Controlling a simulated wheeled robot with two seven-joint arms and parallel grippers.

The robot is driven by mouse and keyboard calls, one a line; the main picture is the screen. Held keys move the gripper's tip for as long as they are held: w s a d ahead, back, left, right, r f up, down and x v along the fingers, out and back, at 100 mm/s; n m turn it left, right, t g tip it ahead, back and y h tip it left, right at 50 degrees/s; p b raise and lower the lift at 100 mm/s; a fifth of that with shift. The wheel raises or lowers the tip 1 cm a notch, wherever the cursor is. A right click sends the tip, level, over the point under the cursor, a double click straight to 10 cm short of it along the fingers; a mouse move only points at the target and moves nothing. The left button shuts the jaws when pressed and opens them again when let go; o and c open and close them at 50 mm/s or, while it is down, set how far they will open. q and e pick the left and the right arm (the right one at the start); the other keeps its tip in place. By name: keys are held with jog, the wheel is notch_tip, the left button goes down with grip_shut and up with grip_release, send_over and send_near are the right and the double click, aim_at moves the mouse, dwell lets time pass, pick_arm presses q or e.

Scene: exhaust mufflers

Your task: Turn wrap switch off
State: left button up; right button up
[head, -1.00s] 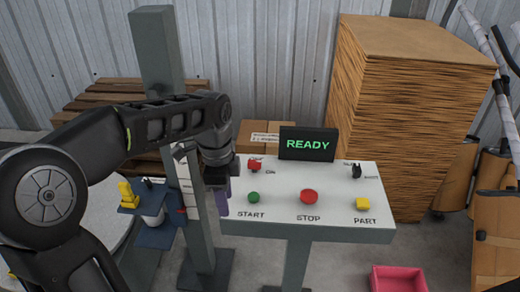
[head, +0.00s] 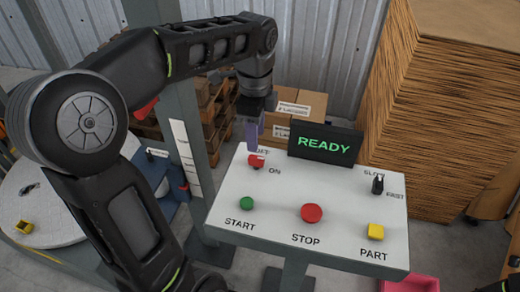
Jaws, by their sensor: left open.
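The red wrap switch (head: 257,161) is a small knob at the back left of the white control panel (head: 270,200). The ON label is at its right, and the OFF label above it is partly hidden by my gripper. Which label the knob points to is too small to tell. My left gripper (head: 254,145) points down just above and behind the switch. Its purple fingers overlap the knob's upper edge in the picture, and I cannot tell whether they touch it. The gripper is open, and no object shows in it. My right gripper is not in view.
The panel also has a green START button (head: 246,203), a red STOP button (head: 312,213), a yellow PART button (head: 375,232) and a black SLOW/FAST knob (head: 378,184). A screen (head: 325,145) reads READY. A grey post (head: 175,90) stands left. Cardboard boxes (head: 300,104) sit behind.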

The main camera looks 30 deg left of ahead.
aim_at(256, 157)
pick_arm(q)
jog(key=shift+w+f+p, duration=0.1)
jog(key=shift+f+p, duration=0.25)
jog(key=shift+f, duration=3.65)
grip_shut()
